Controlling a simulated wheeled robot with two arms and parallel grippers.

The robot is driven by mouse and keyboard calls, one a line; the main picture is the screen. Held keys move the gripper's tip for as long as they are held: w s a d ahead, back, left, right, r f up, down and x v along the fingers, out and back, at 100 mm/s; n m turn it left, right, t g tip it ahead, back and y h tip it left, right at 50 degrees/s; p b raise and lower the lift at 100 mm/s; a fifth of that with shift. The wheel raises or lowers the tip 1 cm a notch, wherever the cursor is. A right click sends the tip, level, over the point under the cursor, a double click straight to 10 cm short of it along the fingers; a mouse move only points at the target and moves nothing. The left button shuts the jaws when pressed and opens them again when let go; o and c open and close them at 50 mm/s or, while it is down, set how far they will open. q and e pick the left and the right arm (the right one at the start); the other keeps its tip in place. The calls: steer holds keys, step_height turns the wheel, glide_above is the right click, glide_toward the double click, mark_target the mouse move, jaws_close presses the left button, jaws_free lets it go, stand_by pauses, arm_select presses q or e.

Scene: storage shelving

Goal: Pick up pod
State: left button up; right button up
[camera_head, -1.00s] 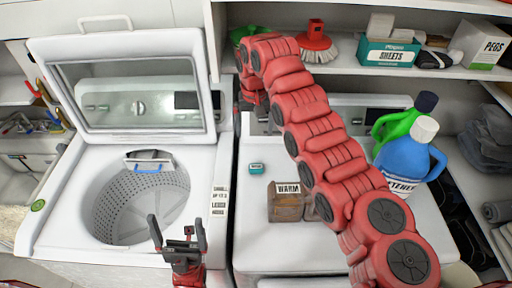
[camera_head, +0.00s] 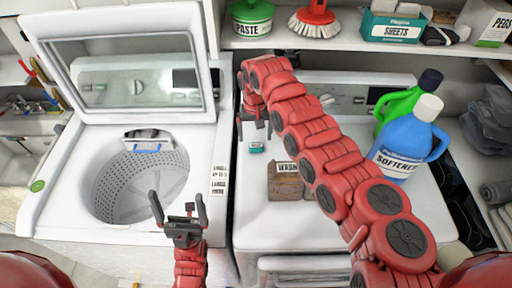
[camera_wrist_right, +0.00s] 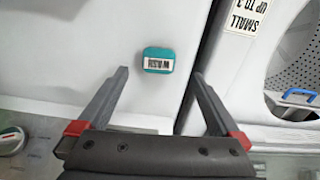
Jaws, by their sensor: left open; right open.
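The pod (camera_head: 256,148) is a small teal block with a white label, lying on the white top of the right-hand machine. In the right wrist view the pod (camera_wrist_right: 158,60) lies ahead of and between my open fingers, apart from both. My right gripper (camera_head: 255,128) is open and empty just behind the pod in the head view; the wrist view also shows its fingers (camera_wrist_right: 160,82). My left gripper (camera_head: 177,197) is open and empty in front of the washer.
An open washer drum (camera_head: 145,185) with a blue-handled part is at left. Blue (camera_head: 404,148) and green (camera_head: 396,108) bottles stand at right. A shelf (camera_head: 345,45) spans the back.

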mark_target(256, 150)
step_height(256, 150, down, 4)
steer(key=shift+s+d+f+b, duration=0.15)
steer(key=shift+f+b, duration=0.1)
steer(key=shift+b, duration=0.2)
steer(key=shift+r, duration=0.1)
steer(key=shift+c, duration=0.2)
steer(key=c, duration=1.4)
steer(key=shift+r, duration=0.1)
